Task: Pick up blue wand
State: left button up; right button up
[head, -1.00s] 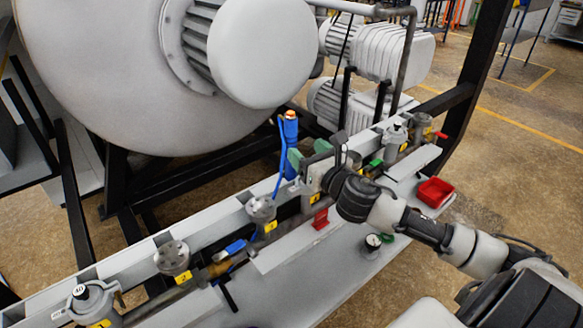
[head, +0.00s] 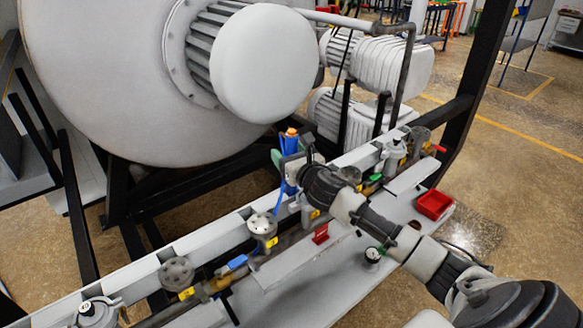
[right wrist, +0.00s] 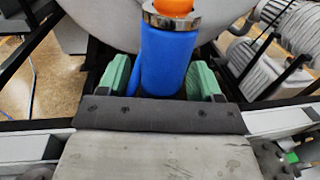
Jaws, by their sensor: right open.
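The blue wand (head: 291,158) stands upright behind the pipe rail in the head view, with an orange top and a blue cable hanging below it. In the right wrist view the wand (right wrist: 167,58) fills the middle, with a metal collar under the orange top. My right gripper (head: 287,160) is open, with its green finger pads (right wrist: 160,80) on either side of the wand's blue body. The wand's lower part is hidden behind the gripper. My left gripper is not in view.
A large grey furnace vessel (head: 130,80) stands behind the wand, with pumps (head: 385,65) to its right. Several valves with yellow tags line the pipe along the shelf (head: 330,275). A red tray (head: 434,204) and a small gauge (head: 372,256) sit on the shelf.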

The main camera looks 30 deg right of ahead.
jog(key=shift+w, duration=0.4)
jog(key=shift+s, duration=0.1)
